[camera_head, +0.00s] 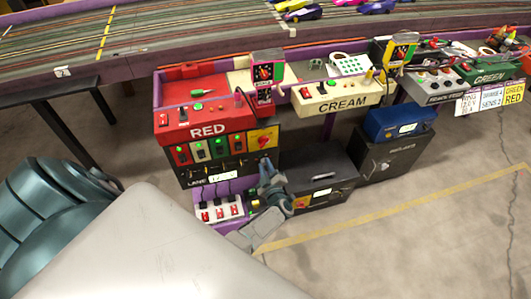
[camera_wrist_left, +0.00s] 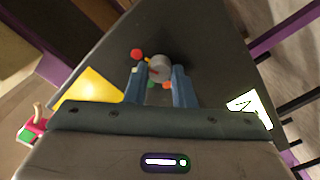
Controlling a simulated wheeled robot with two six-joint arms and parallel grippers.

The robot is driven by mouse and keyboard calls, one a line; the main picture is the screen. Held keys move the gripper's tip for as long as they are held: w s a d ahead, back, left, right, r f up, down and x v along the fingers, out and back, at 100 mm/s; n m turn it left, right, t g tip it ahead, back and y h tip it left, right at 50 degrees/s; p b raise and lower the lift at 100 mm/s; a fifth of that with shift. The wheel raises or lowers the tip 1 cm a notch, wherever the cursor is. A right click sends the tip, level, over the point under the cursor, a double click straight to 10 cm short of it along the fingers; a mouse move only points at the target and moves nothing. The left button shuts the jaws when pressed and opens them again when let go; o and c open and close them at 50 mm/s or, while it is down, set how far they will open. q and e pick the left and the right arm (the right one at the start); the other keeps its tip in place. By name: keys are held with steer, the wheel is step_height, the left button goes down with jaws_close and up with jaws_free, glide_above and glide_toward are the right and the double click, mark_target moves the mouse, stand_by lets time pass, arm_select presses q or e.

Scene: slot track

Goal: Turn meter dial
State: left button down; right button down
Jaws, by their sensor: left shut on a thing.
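The dial is a small grey round knob (camera_wrist_left: 159,67) with a thin red mark on its face, on a dark panel in the left wrist view. Small red, yellow and green parts sit around it. My left gripper (camera_wrist_left: 160,82) has its two blue fingers on either side of the knob, shut on it. In the head view my left gripper (camera_head: 265,160) is at the right end of the black lane panel (camera_head: 215,172), below the red station. It hides the knob there. My right gripper is in neither view.
A yellow plate with a red knob (camera_head: 264,139) is just above my left gripper. A purple box with red switches (camera_head: 220,211) is at lower left, and a dark case (camera_head: 322,166) at right. The slot track (camera_head: 150,38) runs behind. Open floor (camera_head: 400,240) lies at lower right.

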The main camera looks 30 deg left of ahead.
arm_select(q)
steer(key=c, duration=1.2)
jaws_free()
steer(key=shift+c, duration=0.2)
steer(key=v, duration=1.1)
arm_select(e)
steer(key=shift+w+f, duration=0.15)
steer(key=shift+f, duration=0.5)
arm_select(q)
steer(key=shift+w, duration=0.1)
